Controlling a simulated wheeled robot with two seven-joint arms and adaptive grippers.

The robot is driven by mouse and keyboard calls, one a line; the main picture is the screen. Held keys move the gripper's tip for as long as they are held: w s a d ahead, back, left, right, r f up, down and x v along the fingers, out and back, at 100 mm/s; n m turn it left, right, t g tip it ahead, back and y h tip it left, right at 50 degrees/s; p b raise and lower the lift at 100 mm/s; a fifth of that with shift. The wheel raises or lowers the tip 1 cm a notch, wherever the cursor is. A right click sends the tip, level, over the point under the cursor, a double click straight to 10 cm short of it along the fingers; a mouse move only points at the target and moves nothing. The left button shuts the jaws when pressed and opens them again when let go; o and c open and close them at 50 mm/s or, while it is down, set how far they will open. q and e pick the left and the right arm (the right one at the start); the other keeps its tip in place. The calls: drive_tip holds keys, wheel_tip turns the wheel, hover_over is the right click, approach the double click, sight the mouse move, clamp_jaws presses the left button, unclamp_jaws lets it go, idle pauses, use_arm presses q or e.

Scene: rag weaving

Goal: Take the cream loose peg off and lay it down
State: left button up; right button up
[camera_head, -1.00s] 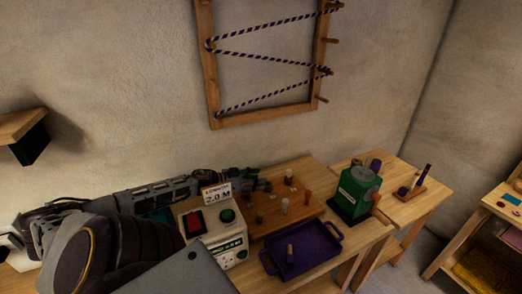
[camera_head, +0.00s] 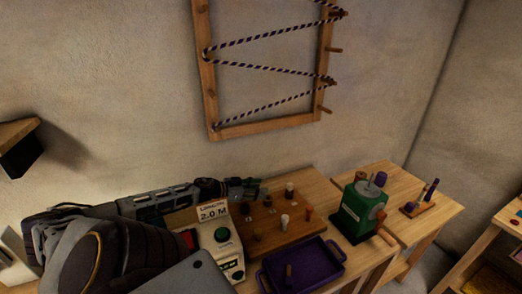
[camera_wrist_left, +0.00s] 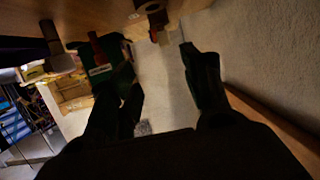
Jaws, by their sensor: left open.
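The brown peg board (camera_head: 258,243) stands on the wooden table, with several short pegs upright on it. The cream peg (camera_head: 284,221) stands near the board's middle front. An orange-brown peg (camera_head: 308,213) is to its right, and a dark peg with a pale top (camera_head: 289,190) is behind it. My left gripper (camera_head: 256,187) reaches in from the left over the board's back edge, open and empty, apart from the cream peg. In the left wrist view its spread fingers (camera_wrist_left: 165,85) show dark; a brownish peg-like shape (camera_wrist_left: 152,10) lies beyond them, its identity unclear. My right gripper is out of view.
A purple tray (camera_head: 334,262) with one upright peg sits in front of the board. A white control box (camera_head: 225,255) with a red switch and sign stands left. A green cranked machine (camera_head: 352,222) stands right. A wooden frame (camera_head: 268,127) with striped cord hangs on the wall.

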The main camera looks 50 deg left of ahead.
use_arm(q)
drive_tip(key=w, duration=0.2)
drive_tip(key=b, duration=0.2)
approach(288, 185)
drive_tip(key=shift+w+f, duration=0.2)
drive_tip(key=shift+w, duration=0.2)
drive_tip(key=shift+b+x, duration=0.3)
drive_tip(key=shift+x, duration=1)
drive_tip(key=shift+w+d+f, duration=0.15)
drive_tip(key=shift+w+f, duration=0.05)
drive_tip(key=shift+w, duration=0.4)
drive_tip(key=shift+b+x, duration=0.65)
drive_tip(key=shift+x, duration=0.45)
drive_tip(key=shift+b+x, duration=0.45)
drive_tip(key=shift+x, duration=0.6)
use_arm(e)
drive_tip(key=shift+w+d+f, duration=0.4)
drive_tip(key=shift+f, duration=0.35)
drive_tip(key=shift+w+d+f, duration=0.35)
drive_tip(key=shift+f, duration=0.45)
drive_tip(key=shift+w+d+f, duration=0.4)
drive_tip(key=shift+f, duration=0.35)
use_arm(q)
drive_tip(key=shift+w, duration=0.1)
drive_tip(key=shift+c, duration=0.5)
